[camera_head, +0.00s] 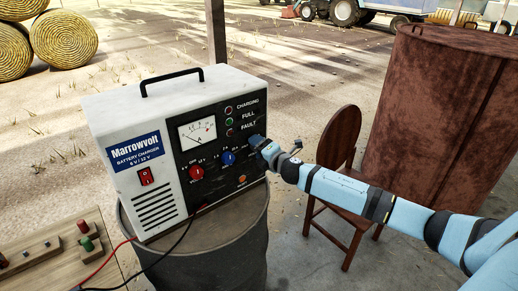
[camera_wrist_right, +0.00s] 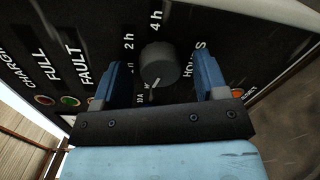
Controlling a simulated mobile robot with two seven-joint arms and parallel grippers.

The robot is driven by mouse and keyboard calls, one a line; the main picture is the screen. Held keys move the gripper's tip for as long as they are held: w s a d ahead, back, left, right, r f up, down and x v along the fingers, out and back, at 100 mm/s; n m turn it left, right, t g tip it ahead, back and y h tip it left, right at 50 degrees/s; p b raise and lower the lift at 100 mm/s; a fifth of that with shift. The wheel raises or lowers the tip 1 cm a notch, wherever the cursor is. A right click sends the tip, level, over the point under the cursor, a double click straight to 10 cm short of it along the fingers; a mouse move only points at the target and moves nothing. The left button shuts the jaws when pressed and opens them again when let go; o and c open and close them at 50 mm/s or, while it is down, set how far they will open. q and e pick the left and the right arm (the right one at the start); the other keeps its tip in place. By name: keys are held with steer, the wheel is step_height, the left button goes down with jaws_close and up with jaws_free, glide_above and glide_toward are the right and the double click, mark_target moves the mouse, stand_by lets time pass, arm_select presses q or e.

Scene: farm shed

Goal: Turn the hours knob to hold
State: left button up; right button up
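The battery charger (camera_head: 165,150) is a white box with a black front panel, standing on a barrel. The hours knob (camera_wrist_right: 160,65) is a dark grey round knob with a pale pointer mark, beside "2 h", "4 h" and partly covered "HOURS" lettering in the right wrist view. The mark points down and slightly left there. My right gripper (camera_head: 259,143) is at the panel's right side and hides the knob in the head view. In the right wrist view its two blue fingers (camera_wrist_right: 165,80) are open on either side of the knob, with a gap at each side. My left gripper is not in view.
A red knob (camera_head: 196,172) and a blue knob (camera_head: 228,158) sit left of my gripper on the panel. Red and black cables run from the charger to a wooden board (camera_head: 60,250). A wooden chair (camera_head: 337,140) and rusty metal drum (camera_head: 440,110) stand to the right.

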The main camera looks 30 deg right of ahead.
steer(key=shift+s, duration=0.1)
steer(key=s+b, duration=0.2)
steer(key=s, duration=1.1)
steer(key=shift+s+d+r, duration=0.3)
steer(key=shift+d+r, duration=0.15)
